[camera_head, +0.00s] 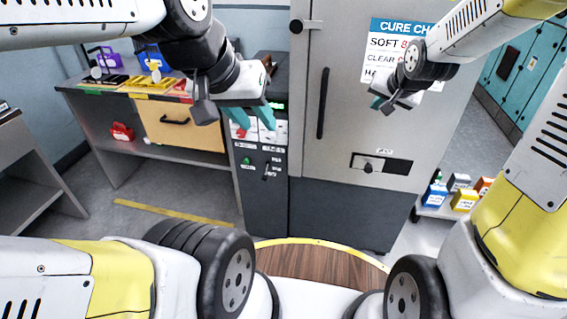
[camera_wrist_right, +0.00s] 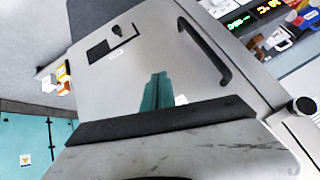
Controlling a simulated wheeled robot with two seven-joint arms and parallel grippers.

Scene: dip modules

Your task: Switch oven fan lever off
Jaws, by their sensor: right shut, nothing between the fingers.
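The oven is the tall grey cabinet (camera_head: 345,125) in the middle of the head view. Its fan lever (camera_head: 369,168) is a small dark knob in the left part of a black slot panel (camera_head: 398,166), low on the oven front. In the right wrist view the lever (camera_wrist_right: 117,31) shows at the upper left, on its panel (camera_wrist_right: 98,50). My right gripper (camera_head: 382,104) is shut and empty, above the lever and apart from it; its teal fingers (camera_wrist_right: 156,92) touch each other in the wrist view. My left gripper (camera_head: 254,118) is open and empty, left of the oven door.
A long black handle (camera_head: 323,103) stands upright on the oven door. A dark control cabinet (camera_head: 262,175) with switches adjoins the oven at left. A workbench (camera_head: 185,95) with coloured trays is further left. Small boxes (camera_head: 464,200) sit on a low shelf at right.

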